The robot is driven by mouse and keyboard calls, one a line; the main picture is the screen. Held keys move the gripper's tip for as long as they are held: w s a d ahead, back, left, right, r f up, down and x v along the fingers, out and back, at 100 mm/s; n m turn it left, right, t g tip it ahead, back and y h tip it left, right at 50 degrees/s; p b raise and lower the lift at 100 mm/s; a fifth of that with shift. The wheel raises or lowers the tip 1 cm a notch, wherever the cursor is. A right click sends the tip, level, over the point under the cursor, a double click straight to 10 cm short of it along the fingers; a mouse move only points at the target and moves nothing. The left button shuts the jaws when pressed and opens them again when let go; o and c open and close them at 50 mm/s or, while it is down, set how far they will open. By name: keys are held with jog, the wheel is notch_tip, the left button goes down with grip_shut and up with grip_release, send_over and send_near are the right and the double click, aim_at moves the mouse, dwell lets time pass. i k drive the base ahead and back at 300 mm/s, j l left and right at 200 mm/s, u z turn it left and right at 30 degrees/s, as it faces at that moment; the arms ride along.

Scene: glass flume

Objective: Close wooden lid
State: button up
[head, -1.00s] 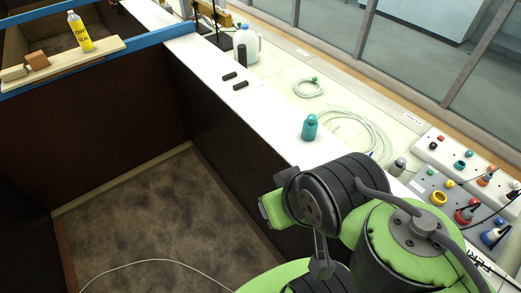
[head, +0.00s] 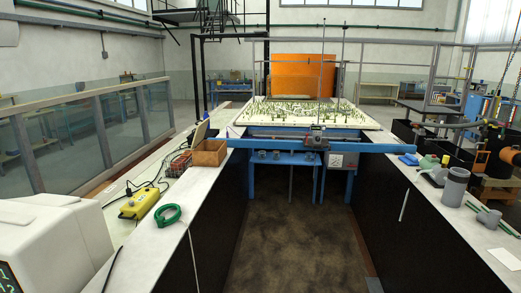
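A small brown wooden box (head: 209,154) stands at the far end of the left bench, beside the blue beam. My gripper and arm are not in view.
White benches with dark side walls run along the left (head: 157,225) and right (head: 440,215), with open brown floor (head: 290,245) between them. A blue beam (head: 370,147) crosses the far end. A yellow device (head: 139,203), green coil (head: 168,215) and white machine (head: 55,240) stand on the left.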

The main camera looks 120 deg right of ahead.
aim_at(198, 132)
jog(key=z, duration=3.75)
jog(key=i+l+z, duration=0.1)
jog(key=i+z, duration=0.4)
jog(key=i, duration=1.8)
jog(key=i+u, duration=0.2)
jog(key=i, duration=0.25)
jog(key=i+l+u, duration=0.25)
jog(key=i, duration=0.15)
jog(key=i+l+u, duration=0.2)
jog(key=i, duration=0.2)
jog(key=i+l+u, duration=0.25)
jog(key=i, duration=0.15)
jog(key=j, duration=0.1)
